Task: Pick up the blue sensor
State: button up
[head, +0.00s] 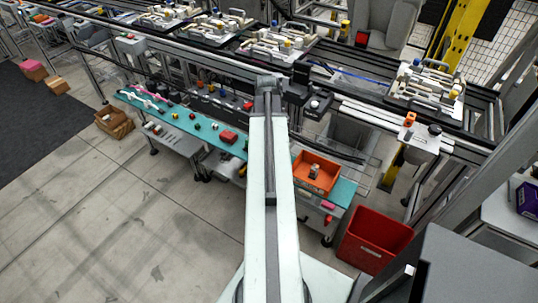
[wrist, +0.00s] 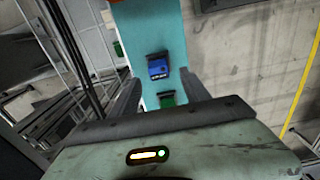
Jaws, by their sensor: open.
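The blue sensor (wrist: 157,66) shows in the wrist view as a small blue block with a dark top edge, lying on a teal bench top (wrist: 148,22). My gripper (wrist: 161,77) is open, with one dark finger on each side of the picture and nothing held between them. The sensor appears between and beyond the fingertips, apart from them. A green block (wrist: 168,100) lies on the teal top below the sensor, partly hidden by my gripper body. In the head view I cannot make out the blue sensor; my arm covers part of the teal bench (head: 187,120).
Another green block (wrist: 118,48) lies left of the teal top in the wrist view. In the head view an orange bin (head: 328,164) sits on the bench, a red crate (head: 372,240) stands on the floor, and pallet fixtures (head: 425,85) line the conveyor behind.

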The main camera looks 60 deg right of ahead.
jog(key=f+b, duration=0.1)
jog(key=f, duration=0.1)
jog(key=f+b, duration=0.2)
jog(key=shift+s+f, duration=0.2)
jog(key=shift+f, duration=0.1)
jog(key=shift+r, duration=0.2)
grip_shut()
notch_tip(320, 180, up, 10)
jog(key=p, duration=1)
jog(key=shift+r, duration=0.15)
